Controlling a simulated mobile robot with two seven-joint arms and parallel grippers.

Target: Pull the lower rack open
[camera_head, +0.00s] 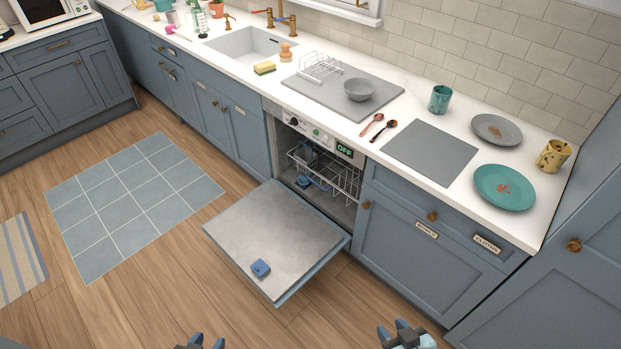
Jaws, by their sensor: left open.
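The dishwasher (316,141) stands open under the counter, its door (270,228) folded down flat toward the floor. A white wire rack (346,180) shows inside the cavity, pushed in behind the door. I cannot clearly tell the lower rack from any rack above it. Small blue and grey items are inside around the rack. My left gripper (206,343) is open at the bottom edge, mostly cut off, in front of the door and apart from it. My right gripper (396,330) is at the bottom right, fingers apart and empty, away from the rack.
The counter above holds a grey mat with a bowl (359,89), spoons, a teal cup (440,98) and plates. A tiled blue mat (134,200) lies left; the wooden floor before the door is clear.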

